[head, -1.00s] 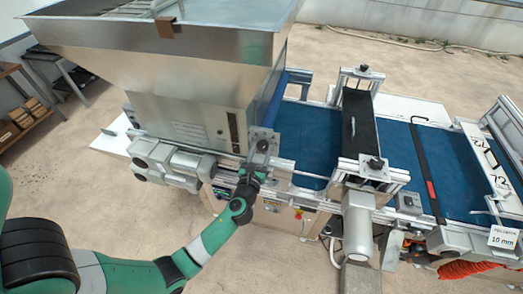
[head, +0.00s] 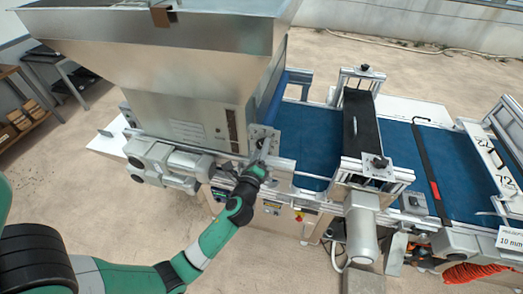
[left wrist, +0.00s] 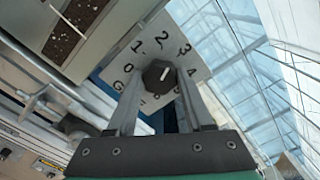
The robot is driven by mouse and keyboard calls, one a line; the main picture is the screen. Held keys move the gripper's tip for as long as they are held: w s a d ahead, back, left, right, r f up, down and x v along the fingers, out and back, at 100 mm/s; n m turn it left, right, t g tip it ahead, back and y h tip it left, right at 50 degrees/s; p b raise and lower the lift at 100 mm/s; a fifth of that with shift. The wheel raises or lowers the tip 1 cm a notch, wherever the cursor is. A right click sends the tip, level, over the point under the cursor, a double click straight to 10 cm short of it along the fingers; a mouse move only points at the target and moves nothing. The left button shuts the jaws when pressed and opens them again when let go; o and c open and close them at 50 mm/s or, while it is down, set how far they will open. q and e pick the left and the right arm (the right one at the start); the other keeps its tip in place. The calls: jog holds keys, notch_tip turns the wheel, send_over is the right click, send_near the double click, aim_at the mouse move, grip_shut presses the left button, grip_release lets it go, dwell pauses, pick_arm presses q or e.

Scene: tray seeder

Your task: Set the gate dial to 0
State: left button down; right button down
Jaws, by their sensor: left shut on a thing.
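The gate dial is a dark knob (left wrist: 160,77) on a pale plate (left wrist: 205,62) with numbers around it, in the left wrist view. The knob's white mark points up and right, between the 2 and the 3, seemingly nearer the 3. The 0 is at the plate's left. My left gripper (left wrist: 158,86) has one finger on each side of the knob and is shut on it. In the head view my left gripper (head: 262,160) reaches the corner of the hopper (head: 190,100), and its fingers partly hide the dial. My right gripper is not in view.
A blue conveyor belt (head: 306,130) runs right from the hopper, under a dark cross roller (head: 357,125). A rail and grey motor housings (head: 160,160) lie close to my left gripper. In the left wrist view a level window (left wrist: 76,26) is beside the dial.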

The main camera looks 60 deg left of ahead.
pick_arm(q)
jog(key=n+b, duration=1.1)
jog(key=n, duration=1.1)
jog(key=shift+r+n+b, duration=0.1)
jog(key=shift+n+b, duration=0.2)
jog(key=shift+n, duration=0.1)
jog(key=shift+c, duration=1.5)
grip_release()
